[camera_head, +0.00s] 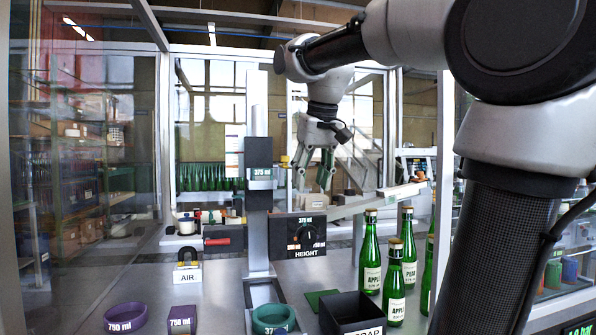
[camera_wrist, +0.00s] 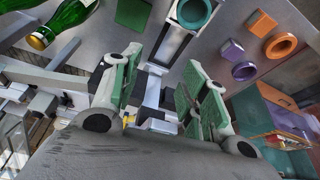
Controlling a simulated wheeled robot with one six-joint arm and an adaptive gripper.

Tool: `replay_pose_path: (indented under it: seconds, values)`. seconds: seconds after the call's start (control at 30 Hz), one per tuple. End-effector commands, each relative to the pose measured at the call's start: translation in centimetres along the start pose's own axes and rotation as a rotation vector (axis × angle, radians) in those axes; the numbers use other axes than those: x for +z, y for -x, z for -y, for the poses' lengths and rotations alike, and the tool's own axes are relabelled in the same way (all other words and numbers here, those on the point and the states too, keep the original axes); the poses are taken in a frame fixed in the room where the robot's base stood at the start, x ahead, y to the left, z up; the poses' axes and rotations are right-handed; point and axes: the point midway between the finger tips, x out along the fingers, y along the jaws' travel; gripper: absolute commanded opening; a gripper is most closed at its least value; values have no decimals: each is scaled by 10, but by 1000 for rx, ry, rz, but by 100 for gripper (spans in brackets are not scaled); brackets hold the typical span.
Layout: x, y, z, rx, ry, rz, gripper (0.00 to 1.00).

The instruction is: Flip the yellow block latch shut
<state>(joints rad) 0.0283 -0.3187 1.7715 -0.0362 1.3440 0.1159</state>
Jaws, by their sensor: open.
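My gripper (camera_head: 313,172) hangs pointing down behind and to the right of the upright column (camera_head: 259,115). Its two green-padded fingers are apart, and nothing is held between them. In the wrist view my gripper (camera_wrist: 162,62) is open, with the grey column and a dark block (camera_wrist: 155,82) showing in the gap between the fingers. A small yellow piece (camera_wrist: 128,118) shows low in that gap, partly hidden by my gripper. I cannot tell for certain that it is the block latch, or whether it stands open or shut.
The AIR stand (camera_head: 187,273) has a yellow-and-black part. Purple and teal rings, several green bottles (camera_head: 394,285) and a black scrap bin (camera_head: 350,308) stand at the front.

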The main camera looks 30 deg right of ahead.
Motion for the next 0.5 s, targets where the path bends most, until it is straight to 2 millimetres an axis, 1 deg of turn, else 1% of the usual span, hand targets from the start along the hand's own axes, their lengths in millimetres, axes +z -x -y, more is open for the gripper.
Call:
replay_pose_path:
  seconds: [0.03, 0.07, 0.1, 0.2, 0.3, 0.33, 0.4, 0.5]
  values:
    - [-32, 14, 0, -10, 21, -5, 44]
    - [-48, 22, 1, -19, 38, -6, 44]
    - [-68, 33, 0, -28, 62, -10, 44]
    - [-110, 53, 0, -51, 121, -20, 44]
    - [-139, 66, -2, -69, 172, -29, 44]
    - [-146, 69, -3, -73, 185, -33, 44]
    - [-156, 74, -4, -80, 208, -39, 44]
    - [-164, 76, -5, -85, 227, -43, 44]
